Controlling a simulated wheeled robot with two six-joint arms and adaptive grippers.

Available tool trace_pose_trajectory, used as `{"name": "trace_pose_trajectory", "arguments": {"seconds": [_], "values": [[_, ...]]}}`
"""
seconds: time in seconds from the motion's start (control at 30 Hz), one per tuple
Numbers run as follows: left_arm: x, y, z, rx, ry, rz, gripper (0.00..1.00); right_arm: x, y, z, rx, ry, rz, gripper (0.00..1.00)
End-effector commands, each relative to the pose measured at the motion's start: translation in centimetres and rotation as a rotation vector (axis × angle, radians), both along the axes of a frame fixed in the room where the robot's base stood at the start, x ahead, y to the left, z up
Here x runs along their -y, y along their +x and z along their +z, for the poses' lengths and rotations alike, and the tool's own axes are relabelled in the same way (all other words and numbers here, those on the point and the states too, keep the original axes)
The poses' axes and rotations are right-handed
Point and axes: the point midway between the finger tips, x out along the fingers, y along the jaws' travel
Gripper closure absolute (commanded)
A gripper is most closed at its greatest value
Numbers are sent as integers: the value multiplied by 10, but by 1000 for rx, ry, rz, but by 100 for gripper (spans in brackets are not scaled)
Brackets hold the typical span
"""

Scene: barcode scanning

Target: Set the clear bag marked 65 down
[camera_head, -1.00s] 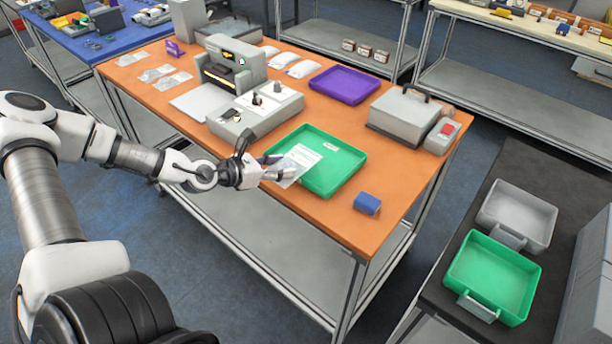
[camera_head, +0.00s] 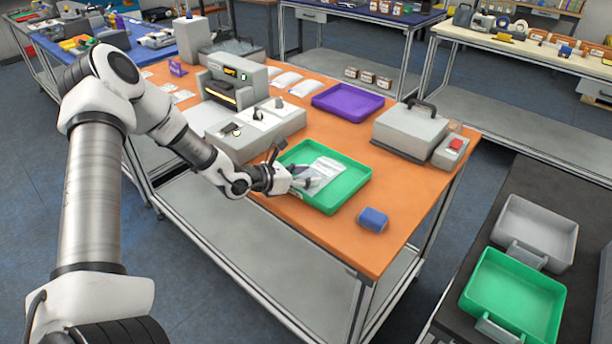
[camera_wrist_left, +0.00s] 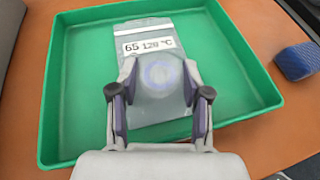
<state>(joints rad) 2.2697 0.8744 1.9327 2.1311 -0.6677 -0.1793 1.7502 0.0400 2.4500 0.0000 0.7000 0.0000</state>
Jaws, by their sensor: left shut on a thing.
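The clear bag (camera_head: 322,172) with a white label is over the green tray (camera_head: 350,190) on the orange table. In the left wrist view the label on the bag (camera_wrist_left: 148,45) reads 65 and 128 °C. My left gripper (camera_head: 298,180) is at the tray's left side, shut on the bag's near end. In the left wrist view my left gripper (camera_wrist_left: 157,100) has one finger on each side of the bag, above the floor of the green tray (camera_wrist_left: 230,75). I cannot tell whether the bag touches the tray floor. My right gripper is not in view.
A blue block (camera_head: 373,219) lies right of the tray. A purple tray (camera_head: 348,101), a grey case (camera_head: 408,131) and a grey machine (camera_head: 232,80) stand farther back. A grey bin (camera_head: 535,232) and a green bin (camera_head: 512,298) sit on the dark bench at right.

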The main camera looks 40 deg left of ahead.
Motion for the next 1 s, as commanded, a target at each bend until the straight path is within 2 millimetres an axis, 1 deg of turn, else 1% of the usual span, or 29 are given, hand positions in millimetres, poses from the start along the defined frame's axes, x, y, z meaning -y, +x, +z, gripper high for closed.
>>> {"name": "trace_pose_trajectory", "arguments": {"seconds": [0.07,0.1,0.13,0.4,0.53,0.67,0.73,0.8,0.9,0.93,1.0], "values": [[0,0,-5,0,0,0,95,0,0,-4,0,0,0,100],[0,0,-3,0,0,0,38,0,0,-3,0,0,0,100],[0,0,-3,0,0,0,28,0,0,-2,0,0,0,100],[0,0,-3,-1,0,0,28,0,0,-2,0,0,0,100],[-1,-1,4,0,-1,1,28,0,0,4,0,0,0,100],[-8,-15,11,0,-5,9,28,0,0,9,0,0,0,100],[-11,-27,17,2,-10,6,28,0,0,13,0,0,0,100],[-16,-39,26,1,-9,10,28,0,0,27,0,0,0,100],[-20,-55,34,3,-12,5,28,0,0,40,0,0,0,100],[-23,-60,40,1,-10,7,28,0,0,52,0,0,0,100],[-27,-71,46,0,-9,8,28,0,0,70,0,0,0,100]]}}
